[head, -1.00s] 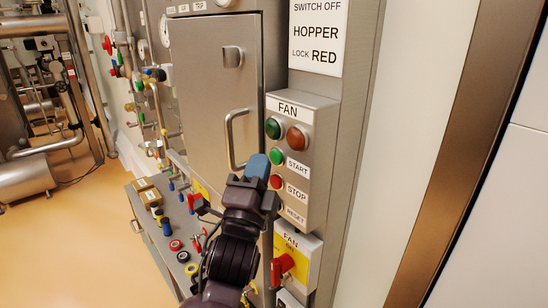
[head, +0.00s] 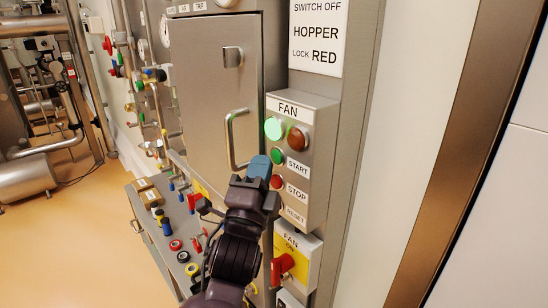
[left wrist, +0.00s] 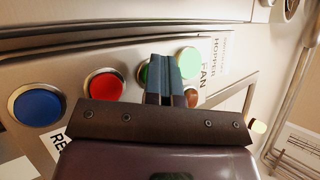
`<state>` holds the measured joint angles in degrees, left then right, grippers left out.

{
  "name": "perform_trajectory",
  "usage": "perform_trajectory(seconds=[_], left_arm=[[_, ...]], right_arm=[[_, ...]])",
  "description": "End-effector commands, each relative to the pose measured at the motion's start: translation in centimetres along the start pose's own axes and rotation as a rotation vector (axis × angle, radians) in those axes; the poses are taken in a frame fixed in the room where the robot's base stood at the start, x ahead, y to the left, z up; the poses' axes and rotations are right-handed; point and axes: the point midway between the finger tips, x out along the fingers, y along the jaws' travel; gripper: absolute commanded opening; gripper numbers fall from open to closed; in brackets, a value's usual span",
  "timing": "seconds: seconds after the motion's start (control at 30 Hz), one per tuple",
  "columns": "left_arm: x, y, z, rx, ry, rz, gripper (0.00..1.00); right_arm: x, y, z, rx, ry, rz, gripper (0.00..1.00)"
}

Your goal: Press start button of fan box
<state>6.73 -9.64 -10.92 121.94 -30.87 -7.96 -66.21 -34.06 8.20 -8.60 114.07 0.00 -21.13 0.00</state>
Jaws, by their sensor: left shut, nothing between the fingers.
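The grey fan box (head: 318,150) is on the panel, labelled FAN. Its green lamp (head: 273,128) is brightly lit, and the red lamp (head: 298,138) beside it is dark. The green start button (head: 278,156) is below the lamps, with the red stop button (head: 277,181) under it. My left gripper (head: 260,166) is shut and empty, its blue tips close to the start button. In the left wrist view the tips (left wrist: 165,75) cover most of the start button (left wrist: 143,76); the lit lamp (left wrist: 188,62) is just beyond. I cannot tell whether they touch.
A blue reset button (left wrist: 38,105) is further along the box. A red switch (head: 282,267) sits on a yellow plate below. A cabinet door handle (head: 235,140) is close left of my gripper. A bench with padlocks (head: 176,245) is lower left.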

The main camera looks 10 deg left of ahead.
Motion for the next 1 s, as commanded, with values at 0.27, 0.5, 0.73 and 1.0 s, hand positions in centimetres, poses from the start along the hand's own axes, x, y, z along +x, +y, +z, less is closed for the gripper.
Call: perform_trajectory(seconds=[0.27, 0.5, 0.73, 1.0], left_arm=[[0.7, -0.8, -0.9, -0.029, -0.003, -0.017, 0.0], [0.6, -1.2, -0.9, -0.029, -0.002, -0.019, 0.0], [0.1, -2.1, -0.7, -0.03, -0.001, -0.016, 0.0], [-0.4, -2.3, -0.5, -0.03, -0.003, -0.012, 0.0]], right_arm=[[0.0, 0.0, -0.2, 0.0, 0.005, 0.0, 0.0], [-0.4, 0.1, 0.0, 0.001, -0.004, 0.001, 0.0], [-1.0, 0.2, -0.2, 0.003, -0.013, 0.003, 0.0], [-1.0, 0.2, -0.6, 0.002, -0.009, 0.003, 0.0]])
